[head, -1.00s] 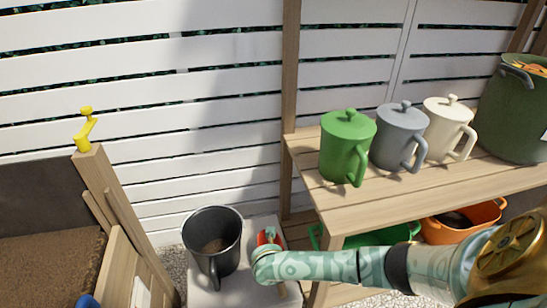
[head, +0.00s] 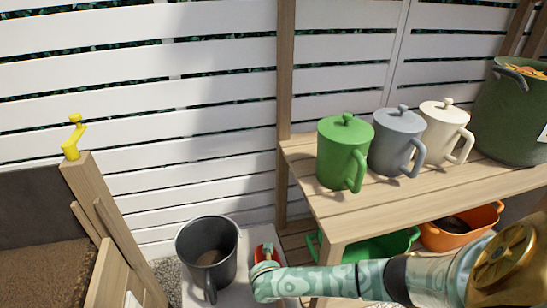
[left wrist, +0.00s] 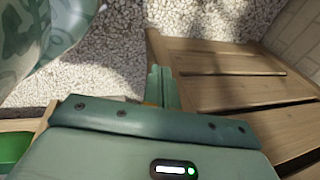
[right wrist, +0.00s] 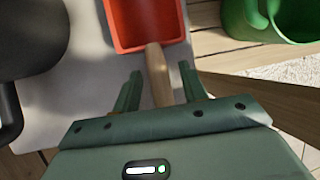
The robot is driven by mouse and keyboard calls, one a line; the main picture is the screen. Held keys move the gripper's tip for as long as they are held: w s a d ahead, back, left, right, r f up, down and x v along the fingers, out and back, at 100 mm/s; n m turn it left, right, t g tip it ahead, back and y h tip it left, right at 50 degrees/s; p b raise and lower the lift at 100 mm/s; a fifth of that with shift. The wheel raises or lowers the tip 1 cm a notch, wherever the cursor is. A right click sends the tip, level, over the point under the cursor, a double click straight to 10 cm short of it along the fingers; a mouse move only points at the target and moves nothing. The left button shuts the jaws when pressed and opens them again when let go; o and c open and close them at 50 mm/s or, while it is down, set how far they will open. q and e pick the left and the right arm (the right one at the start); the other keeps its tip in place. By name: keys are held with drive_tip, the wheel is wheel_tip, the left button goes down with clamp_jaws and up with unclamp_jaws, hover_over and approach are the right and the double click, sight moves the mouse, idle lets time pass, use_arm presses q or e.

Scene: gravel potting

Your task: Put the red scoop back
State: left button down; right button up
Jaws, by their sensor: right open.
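The red scoop (right wrist: 148,22) lies on a pale grey slab (right wrist: 85,70), its wooden handle (right wrist: 158,75) pointing toward my right gripper. My right gripper (right wrist: 157,85) is open, with one finger on each side of the handle and gaps between. In the head view only a bit of the red scoop (head: 266,252) shows past my right wrist, which hides the gripper. My left gripper shows low in the left wrist view (left wrist: 162,85), over gravel beside a wooden slatted piece; its fingers look close together, and I see nothing between them.
A dark grey pot (head: 207,255) with some brown material stands left of the scoop on the slab. Green, grey and cream lidded jugs (head: 345,155) stand on the wooden shelf (head: 300,150). Green and orange tubs (head: 460,232) sit below. A wooden post is at left.

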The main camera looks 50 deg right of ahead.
drive_tip(key=p+v, duration=0.1)
drive_tip(key=v, duration=0.1)
drive_tip(key=p+v, duration=0.2)
drive_tip(key=shift+w+d+r, duration=0.15)
drive_tip(key=shift+w+r, duration=0.05)
drive_tip(key=shift+r, duration=0.05)
use_arm(q)
drive_tip(key=s+a+f+g+p, duration=0.1)
drive_tip(key=s+f+p, duration=0.1)
drive_tip(key=s+f, duration=0.2)
drive_tip(key=s+a+f+g+p, duration=0.1)
drive_tip(key=s+f, duration=0.3)
drive_tip(key=s, duration=0.7)
drive_tip(key=s+a+f+n+g+p, duration=0.1)
drive_tip(key=s+a+f+g+p, duration=0.1)
drive_tip(key=s, duration=0.5)
drive_tip(key=shift+s+f+p, duration=0.25)
drive_tip(key=shift+f+p, duration=0.15)
drive_tip(key=shift+f, duration=0.5)
use_arm(e)
drive_tip(key=v, duration=0.8)
drive_tip(key=shift+s+f, duration=0.2)
drive_tip(key=shift+s, duration=0.05)
